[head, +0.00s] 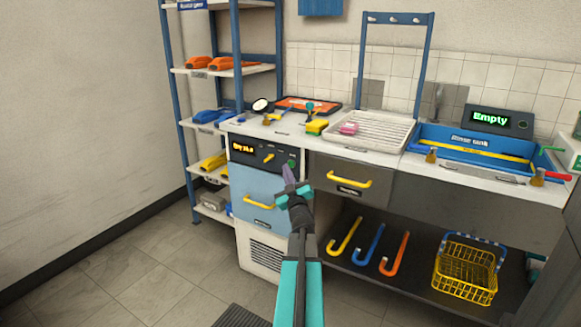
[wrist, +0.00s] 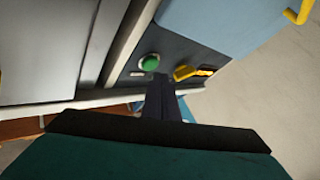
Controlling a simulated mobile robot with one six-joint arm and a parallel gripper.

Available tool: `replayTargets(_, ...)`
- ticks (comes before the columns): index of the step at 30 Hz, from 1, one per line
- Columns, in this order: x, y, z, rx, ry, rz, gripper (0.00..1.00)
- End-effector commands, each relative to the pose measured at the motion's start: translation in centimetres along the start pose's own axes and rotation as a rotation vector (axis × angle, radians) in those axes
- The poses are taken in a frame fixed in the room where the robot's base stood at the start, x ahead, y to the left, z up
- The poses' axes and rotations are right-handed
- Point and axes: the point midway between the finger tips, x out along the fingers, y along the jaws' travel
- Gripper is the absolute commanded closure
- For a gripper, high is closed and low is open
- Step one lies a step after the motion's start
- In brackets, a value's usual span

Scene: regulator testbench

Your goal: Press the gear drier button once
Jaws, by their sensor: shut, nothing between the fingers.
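The gear drier is the cabinet with a blue door (head: 257,190) and a black control panel (head: 243,151) with an amber display. Its green button (head: 291,164) sits at the right end of the panel. In the wrist view the round green button (wrist: 151,62) is just beyond my fingertips, beside a yellow lever (wrist: 194,72). My gripper (head: 289,174) is shut and empty, its tips close in front of the panel near the button. In the wrist view my gripper (wrist: 158,80) points at the panel just by the button. I cannot tell whether the tips touch it.
A grey drawer with a yellow handle (head: 349,180) is right of the panel. The worktop above holds a white drying rack (head: 375,130) and a blue rinse tank (head: 470,142). Hooks and a yellow basket (head: 465,275) are below.

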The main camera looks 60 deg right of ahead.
Motion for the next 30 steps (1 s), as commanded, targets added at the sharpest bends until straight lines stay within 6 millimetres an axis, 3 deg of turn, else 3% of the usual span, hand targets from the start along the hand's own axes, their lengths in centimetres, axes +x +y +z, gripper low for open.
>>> replayTargets(14,-0.3,-0.2,-0.2,0.001,0.0,0.0,1.0)
replayTargets(30,-2.8,-2.0,-1.9,0.0,0.0,0.0,1.0)
